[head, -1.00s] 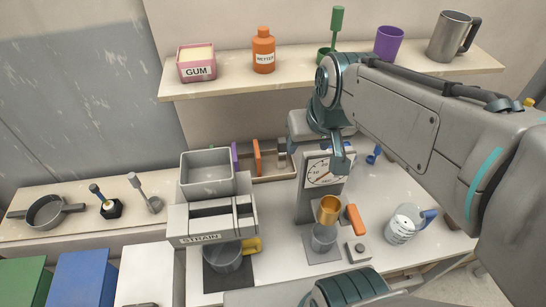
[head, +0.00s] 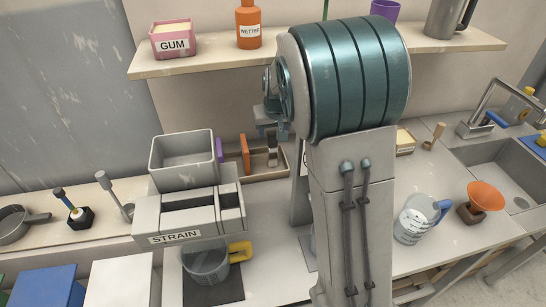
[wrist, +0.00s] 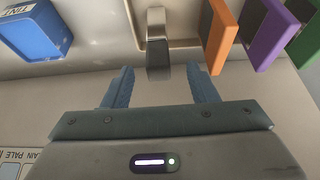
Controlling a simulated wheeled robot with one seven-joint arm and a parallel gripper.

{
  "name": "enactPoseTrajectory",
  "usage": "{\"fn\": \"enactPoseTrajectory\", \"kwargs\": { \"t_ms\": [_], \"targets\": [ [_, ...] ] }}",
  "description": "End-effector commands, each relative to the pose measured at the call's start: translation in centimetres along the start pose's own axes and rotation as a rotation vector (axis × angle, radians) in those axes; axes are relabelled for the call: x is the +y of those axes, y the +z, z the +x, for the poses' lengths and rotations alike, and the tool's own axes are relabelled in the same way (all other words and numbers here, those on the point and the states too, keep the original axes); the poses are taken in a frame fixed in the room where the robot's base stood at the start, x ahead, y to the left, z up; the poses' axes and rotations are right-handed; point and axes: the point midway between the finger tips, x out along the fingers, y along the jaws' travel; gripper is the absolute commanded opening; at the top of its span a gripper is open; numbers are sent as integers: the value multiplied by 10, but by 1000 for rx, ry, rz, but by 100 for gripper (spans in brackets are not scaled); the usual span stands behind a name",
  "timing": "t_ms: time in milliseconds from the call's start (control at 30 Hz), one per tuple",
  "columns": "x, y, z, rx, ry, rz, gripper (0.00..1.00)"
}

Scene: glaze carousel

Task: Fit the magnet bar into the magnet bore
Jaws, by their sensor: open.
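A grey metal piece with a dark end, which looks like the magnet bar, stands in the tan tray (head: 283,172). In the wrist view this bar (wrist: 157,58) is just ahead of my gripper (wrist: 161,80), roughly centred between the fingertips. My gripper is open and empty, with no visible contact on the bar. In the head view my gripper (head: 272,132) hangs above the tray. The grey STRAIN unit (head: 176,239) has slots in its top; I cannot tell whether one is the magnet bore.
Orange (wrist: 219,36), purple (wrist: 270,38) and green (wrist: 305,45) plates stand beside the bar. A blue TINT container (wrist: 36,28) shows in the wrist view. A grey bin (head: 184,160) sits behind the STRAIN unit, and a pitcher (head: 205,264) stands below it. A shelf (head: 195,60) runs above.

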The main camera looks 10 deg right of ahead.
Motion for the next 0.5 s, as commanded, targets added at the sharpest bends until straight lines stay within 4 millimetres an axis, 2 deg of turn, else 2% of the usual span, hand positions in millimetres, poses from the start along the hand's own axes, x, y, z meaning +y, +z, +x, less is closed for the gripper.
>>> {"fn": "enactPoseTrajectory", "kwargs": {
  "t_ms": [267,500],
  "targets": [
    [1,0,26,-2,0,0,53],
    [4,-1,58,-3,1,0,53]
  ]
}}
